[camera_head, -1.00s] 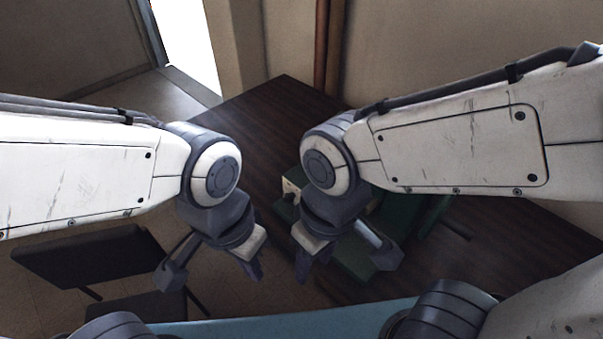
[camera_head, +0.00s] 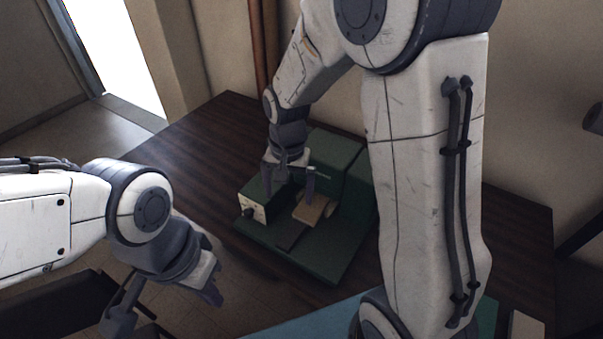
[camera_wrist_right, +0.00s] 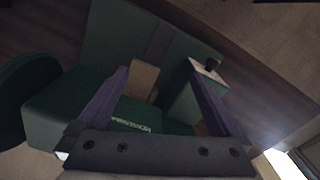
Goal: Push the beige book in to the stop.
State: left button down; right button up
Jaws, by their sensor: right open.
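The beige book (camera_head: 311,209) lies on the green apparatus (camera_head: 322,259), beside a dark strip (camera_head: 291,235). In the right wrist view the beige book (camera_wrist_right: 145,80) shows between the fingers of my right gripper (camera_wrist_right: 158,78), beyond their tips. My right gripper (camera_head: 289,183) is open, above and just behind the book in the head view. I cannot tell whether a finger touches the book. My left gripper (camera_head: 211,283) hangs left of the apparatus, away from the book; its finger gap is unclear.
A cream-faced box with a dark knob (camera_head: 252,208) stands at the apparatus's left, close to my right gripper. A raised green block (camera_head: 338,160) is behind the book. The dark wooden table (camera_head: 190,155) is clear at the back left.

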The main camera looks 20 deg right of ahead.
aim_at(306, 213)
jog(key=w+d+f+m, duration=0.3)
jog(key=d, duration=0.2)
jog(key=shift+w+d+f+m, duration=0.3)
jog(key=shift+w+d+m, duration=0.1)
notch_tip(306, 213, down, 10)
jog(key=shift+f+p, duration=0.25)
jog(key=shift+p, duration=0.8)
